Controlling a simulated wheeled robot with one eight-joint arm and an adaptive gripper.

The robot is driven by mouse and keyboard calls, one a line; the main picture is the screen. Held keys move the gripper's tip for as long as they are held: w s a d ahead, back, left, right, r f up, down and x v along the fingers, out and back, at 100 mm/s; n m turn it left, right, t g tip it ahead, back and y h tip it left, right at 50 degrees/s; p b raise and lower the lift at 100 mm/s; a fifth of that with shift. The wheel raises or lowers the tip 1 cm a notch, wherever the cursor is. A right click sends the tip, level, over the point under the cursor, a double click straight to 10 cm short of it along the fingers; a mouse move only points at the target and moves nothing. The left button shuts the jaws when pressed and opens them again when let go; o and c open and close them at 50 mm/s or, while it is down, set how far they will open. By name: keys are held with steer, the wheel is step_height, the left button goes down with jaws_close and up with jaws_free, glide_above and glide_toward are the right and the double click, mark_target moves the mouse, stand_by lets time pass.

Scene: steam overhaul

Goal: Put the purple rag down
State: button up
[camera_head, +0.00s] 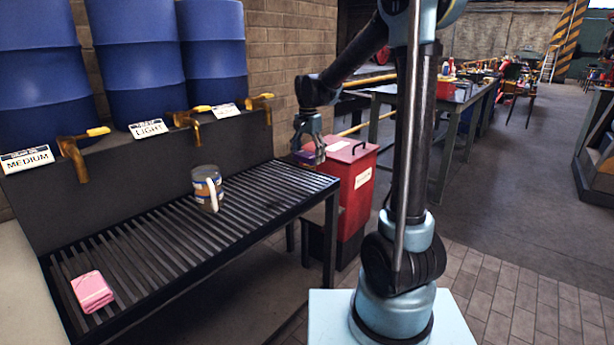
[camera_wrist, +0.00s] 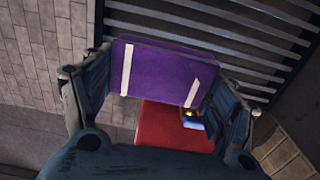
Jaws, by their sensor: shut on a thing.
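The purple rag (camera_wrist: 160,75) is a folded block with two pale stripes, held between the fingers of my gripper (camera_wrist: 158,92) in the wrist view. In the head view my gripper (camera_head: 309,150) is beside the right end of the slatted rack, above and in front of the red bin; only a small bit of the rag (camera_head: 305,158) shows there. The rag is in the air, apart from the rack as far as I can tell. In the wrist view the red bin lies below the rag and the rack's slats lie beyond it.
The red bin (camera_head: 357,190) has a handled lid. Blue barrels (camera_head: 137,55) with brass taps stand behind. Most slats are clear.

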mark_target(308, 179)
steer(key=shift+s+f, duration=0.1)
steer(key=shift+f, duration=3.5)
steer(key=o, duration=1.3)
steer(key=shift+f, duration=0.1)
